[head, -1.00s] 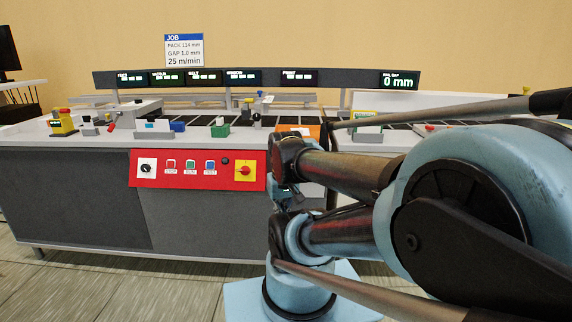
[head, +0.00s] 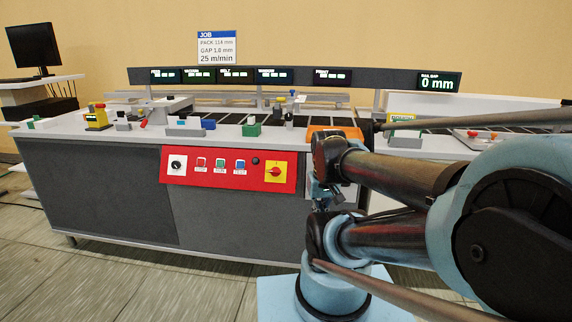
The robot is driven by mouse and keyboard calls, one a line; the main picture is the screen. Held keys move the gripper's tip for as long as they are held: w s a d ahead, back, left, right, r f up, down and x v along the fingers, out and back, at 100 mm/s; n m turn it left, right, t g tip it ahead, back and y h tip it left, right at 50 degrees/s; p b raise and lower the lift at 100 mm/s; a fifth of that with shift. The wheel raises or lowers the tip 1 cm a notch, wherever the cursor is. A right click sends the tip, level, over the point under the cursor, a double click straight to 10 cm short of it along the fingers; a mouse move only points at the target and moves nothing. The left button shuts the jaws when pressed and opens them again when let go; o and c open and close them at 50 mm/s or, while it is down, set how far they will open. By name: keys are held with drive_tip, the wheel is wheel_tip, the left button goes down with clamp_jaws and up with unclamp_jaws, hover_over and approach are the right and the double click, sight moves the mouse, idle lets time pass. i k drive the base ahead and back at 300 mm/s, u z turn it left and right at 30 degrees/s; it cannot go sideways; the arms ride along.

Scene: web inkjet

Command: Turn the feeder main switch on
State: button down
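A red control panel (head: 228,185) is set in the front of the grey machine. At its right end is a red rotary switch on a yellow plate (head: 276,172). At its left end is a black knob on a white plate (head: 177,165). Their labels are too small to read, so I cannot tell which is the feeder main switch. Nothing touches either one. My blue and black arm fills the right side, to the right of the panel. I cannot make out my gripper or its fingers.
The machine's top carries several coloured fittings, including a yellow one (head: 97,118) and a green block (head: 251,129). A job sign (head: 217,47) stands above. The floor (head: 100,270) before the machine's left part is clear.

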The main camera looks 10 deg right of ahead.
sight(275, 170)
drive_tip(key=i, duration=0.85)
